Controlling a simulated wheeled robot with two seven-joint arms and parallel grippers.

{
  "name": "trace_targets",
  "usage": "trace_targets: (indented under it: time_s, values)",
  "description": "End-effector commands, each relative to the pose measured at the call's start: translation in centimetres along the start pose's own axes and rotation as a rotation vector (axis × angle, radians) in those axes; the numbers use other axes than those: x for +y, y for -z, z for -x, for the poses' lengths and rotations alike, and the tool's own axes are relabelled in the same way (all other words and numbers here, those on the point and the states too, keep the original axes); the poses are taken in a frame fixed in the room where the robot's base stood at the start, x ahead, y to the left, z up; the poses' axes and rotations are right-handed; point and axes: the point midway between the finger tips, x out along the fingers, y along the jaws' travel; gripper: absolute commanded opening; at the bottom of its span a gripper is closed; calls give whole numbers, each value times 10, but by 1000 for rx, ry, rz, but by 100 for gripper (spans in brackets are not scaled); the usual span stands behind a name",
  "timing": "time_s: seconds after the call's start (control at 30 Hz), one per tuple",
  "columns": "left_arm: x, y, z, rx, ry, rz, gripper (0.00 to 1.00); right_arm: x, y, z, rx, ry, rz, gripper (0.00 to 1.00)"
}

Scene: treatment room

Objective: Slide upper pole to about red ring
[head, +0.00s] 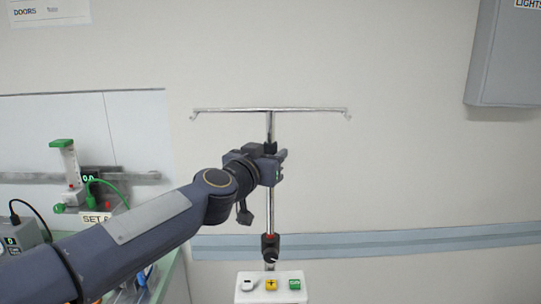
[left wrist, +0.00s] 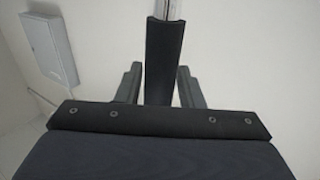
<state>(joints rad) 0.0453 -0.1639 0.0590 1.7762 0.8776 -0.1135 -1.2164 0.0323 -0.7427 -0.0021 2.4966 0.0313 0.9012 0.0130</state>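The upper pole (head: 270,200) is a thin chrome upright with a wide T-shaped hook bar (head: 270,109) on top. A dark sleeve on it shows just above my gripper, and in the left wrist view the dark sleeve (left wrist: 163,60) stands between the fingers. My left gripper (head: 272,166) is around the pole, below the hook bar. A red ring (head: 270,237) shows lower down, at the top of a black clamp collar (head: 270,249). My right gripper is not in view.
A white box (head: 270,290) with coloured buttons stands at the bottom of the pole. A flowmeter (head: 66,165) and a green-edged cart with devices are at the left. A blue wall rail (head: 400,243) runs behind. A grey wall cabinet (head: 508,55) hangs upper right.

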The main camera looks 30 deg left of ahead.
Motion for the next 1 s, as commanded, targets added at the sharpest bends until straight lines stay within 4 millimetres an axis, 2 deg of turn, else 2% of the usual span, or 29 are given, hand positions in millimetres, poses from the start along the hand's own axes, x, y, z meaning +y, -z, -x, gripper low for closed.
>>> trace_targets:
  time_s: [0.1, 0.4, 0.47, 0.8, 1.0]
  values:
    - [0, -1, 0, -1, -1, 0, 47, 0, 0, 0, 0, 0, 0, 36]
    - [0, -1, 4, -3, -1, 0, 47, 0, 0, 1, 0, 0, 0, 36]
    - [0, 0, 9, -2, -1, 0, 47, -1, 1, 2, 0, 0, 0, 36]
    - [-1, 0, 65, -1, 2, 0, 47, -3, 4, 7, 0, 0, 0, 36]
    - [0, -1, 78, -3, -1, 0, 47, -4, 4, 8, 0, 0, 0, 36]
